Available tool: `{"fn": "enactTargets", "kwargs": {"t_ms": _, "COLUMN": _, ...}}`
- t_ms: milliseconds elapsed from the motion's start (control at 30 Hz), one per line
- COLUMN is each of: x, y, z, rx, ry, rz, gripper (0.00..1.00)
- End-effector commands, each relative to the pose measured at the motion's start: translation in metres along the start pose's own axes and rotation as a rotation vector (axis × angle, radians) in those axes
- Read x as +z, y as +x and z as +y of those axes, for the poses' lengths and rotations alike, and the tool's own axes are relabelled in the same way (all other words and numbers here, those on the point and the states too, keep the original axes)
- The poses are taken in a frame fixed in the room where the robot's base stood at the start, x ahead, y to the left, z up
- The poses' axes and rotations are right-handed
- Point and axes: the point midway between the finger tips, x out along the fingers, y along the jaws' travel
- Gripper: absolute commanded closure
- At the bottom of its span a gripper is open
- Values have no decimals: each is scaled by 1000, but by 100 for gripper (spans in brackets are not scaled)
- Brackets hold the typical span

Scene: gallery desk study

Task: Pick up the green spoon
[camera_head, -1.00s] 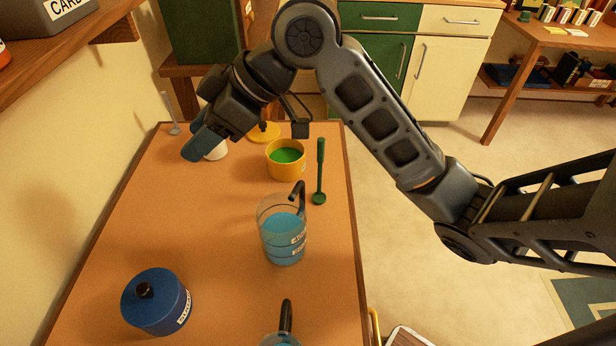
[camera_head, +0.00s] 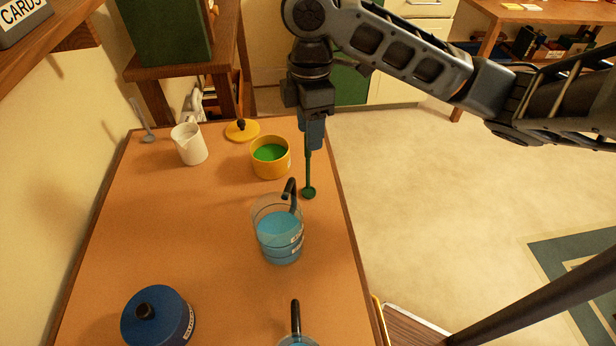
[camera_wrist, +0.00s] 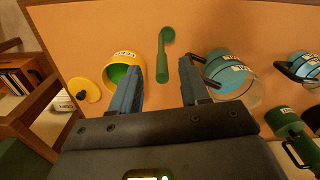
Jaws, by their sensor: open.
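The green spoon (camera_head: 308,183) lies on the orange-brown desk (camera_head: 200,225), near its right edge, between the yellow pot and the clear jug. In the head view my gripper (camera_head: 311,142) is over the handle end of the spoon and hides part of it. In the wrist view the green spoon (camera_wrist: 163,60) shows whole, its bowl pointing away. My gripper (camera_wrist: 160,92) is open there, with one blue finger on each side of the line of the handle. Nothing is between the fingers that I can see being gripped.
A yellow pot (camera_head: 285,160) with green contents stands left of the spoon. A clear jug (camera_head: 278,238) with blue liquid stands in front of it. A yellow lid (camera_head: 242,130), white cup (camera_head: 189,146), grey spoon (camera_head: 146,134) and blue canister (camera_head: 157,322) are farther left.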

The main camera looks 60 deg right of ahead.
Motion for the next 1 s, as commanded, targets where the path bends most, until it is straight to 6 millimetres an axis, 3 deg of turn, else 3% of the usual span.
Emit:
{"fn": "enactTargets", "kwargs": {"t_ms": 233, "x": -3, "y": 34, "z": -2, "rx": -2, "ry": 2, "rz": 2, "gripper": 54}}
{"fn": "enactTargets", "kwargs": {"t_ms": 567, "x": -4, "y": 40, "z": -2, "rx": 0, "ry": 0, "rz": 1, "gripper": 55}}
{"fn": "enactTargets", "kwargs": {"t_ms": 1000, "x": -4, "y": 39, "z": -2, "rx": 0, "ry": 1, "rz": 2, "gripper": 98}}
